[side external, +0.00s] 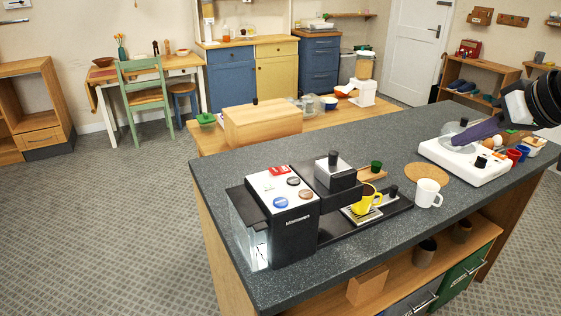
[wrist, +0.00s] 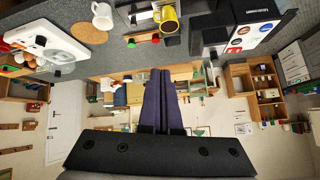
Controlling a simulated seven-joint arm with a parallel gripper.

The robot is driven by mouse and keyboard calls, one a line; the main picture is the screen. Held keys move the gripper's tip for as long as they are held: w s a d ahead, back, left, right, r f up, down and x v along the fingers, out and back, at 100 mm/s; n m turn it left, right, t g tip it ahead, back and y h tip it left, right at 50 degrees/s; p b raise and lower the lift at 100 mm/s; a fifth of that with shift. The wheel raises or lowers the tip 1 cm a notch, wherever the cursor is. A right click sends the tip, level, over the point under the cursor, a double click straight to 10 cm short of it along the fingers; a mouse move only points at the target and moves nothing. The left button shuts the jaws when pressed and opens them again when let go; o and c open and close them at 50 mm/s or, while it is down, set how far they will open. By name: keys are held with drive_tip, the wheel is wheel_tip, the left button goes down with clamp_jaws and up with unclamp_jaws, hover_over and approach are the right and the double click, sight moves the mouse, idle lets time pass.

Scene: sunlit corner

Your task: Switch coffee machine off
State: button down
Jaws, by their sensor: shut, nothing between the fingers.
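The coffee machine (side external: 296,235) is a black box with a white top, standing near the left end of the dark counter. Its top carries a red button (side external: 279,170), a blue button (side external: 280,202) and two darker ones. A yellow mug (side external: 366,199) stands on its tray side. The machine also shows at the upper right of the wrist view (wrist: 216,36). My gripper (side external: 458,142) has purple fingers pressed together, empty. It is at the counter's right end, over or in front of the white appliance and well apart from the machine. The fingers also show in the wrist view (wrist: 160,74).
A white mug (side external: 428,193) and a round cork mat (side external: 427,173) lie between my gripper and the machine. The white appliance (side external: 465,170) has a dark knob. The counter (side external: 400,145) has free room behind these.

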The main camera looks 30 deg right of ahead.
drive_tip(key=w+a+r+n+y, duration=0.2)
drive_tip(key=w+a+r, duration=0.1)
drive_tip(key=w+a, duration=1.25)
drive_tip(key=w+a+f+n, duration=0.1)
drive_tip(key=w+a+f, duration=0.1)
drive_tip(key=a+f, duration=0.2)
drive_tip(key=shift+w+a+f, duration=0.2)
drive_tip(key=shift+a, duration=0.15)
drive_tip(key=shift+w+f, duration=0.1)
hover_over(280, 177)
drive_tip(key=f, duration=0.7)
drive_tip(key=shift+d, duration=0.3)
wheel_tip(280, 177, down, 2)
drive_tip(key=shift+a+f, duration=0.1)
drive_tip(key=shift+a, duration=0.05)
drive_tip(key=shift+a+f, duration=0.1)
drive_tip(key=shift+f, duration=0.75)
